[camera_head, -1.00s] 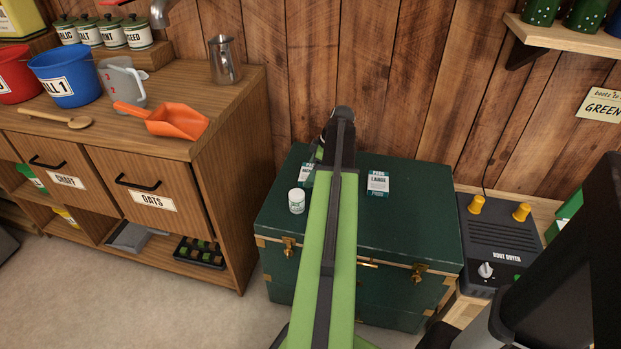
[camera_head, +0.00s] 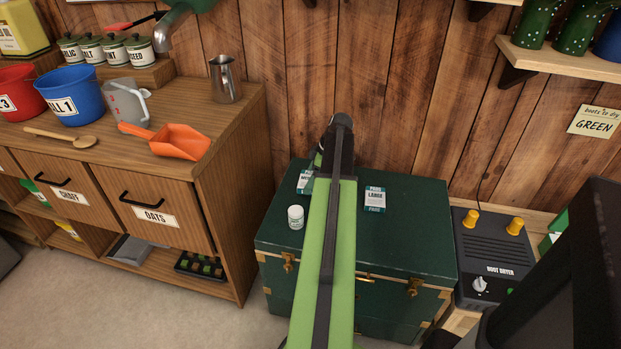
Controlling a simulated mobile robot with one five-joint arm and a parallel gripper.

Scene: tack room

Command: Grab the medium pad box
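On the green trunk (camera_head: 400,233) lie two small pad boxes. One pad box (camera_head: 305,181) with a label starting with "M" is partly hidden behind my arm, near the trunk's back left. The other pad box (camera_head: 375,200) reads "LARGE" and lies just right of my arm. My green arm stretches over the trunk's middle. My gripper is at the far end of the arm, hidden behind its dark end link, so I cannot see its fingers or whether it holds anything.
A small white jar (camera_head: 296,217) stands on the trunk left of my arm. A wooden cabinet (camera_head: 221,200) stands left of the trunk, and a boot dryer (camera_head: 490,255) stands to its right. The plank wall (camera_head: 420,90) rises behind. The trunk's right side is clear.

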